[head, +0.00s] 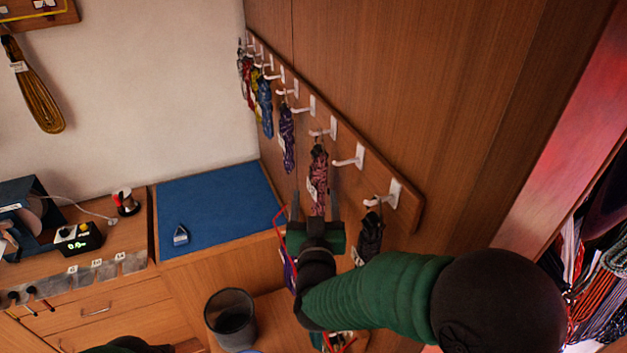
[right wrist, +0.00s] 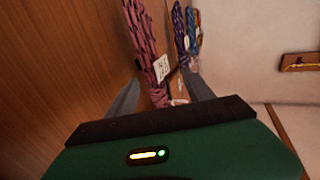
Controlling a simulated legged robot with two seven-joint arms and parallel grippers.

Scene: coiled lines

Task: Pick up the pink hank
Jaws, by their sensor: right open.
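The pink hank (head: 319,178), flecked with dark strands, hangs from a white hook on the wooden rail. It also shows in the right wrist view (right wrist: 141,38), with a white tag on its side. My right gripper (head: 315,198) is open at the hank's lower part, one finger on either side in the picture. In the right wrist view the hank's lower end shows between the fingers (right wrist: 161,80). I cannot tell whether either finger touches it. My left gripper is not in view.
A black hank (head: 370,236) hangs on the nearer hook, close to my right forearm. A purple hank (head: 287,138) and a blue hank (head: 265,105) hang farther along the rail (head: 408,212). A bin (head: 230,315) and a blue mat (head: 215,210) are lower left.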

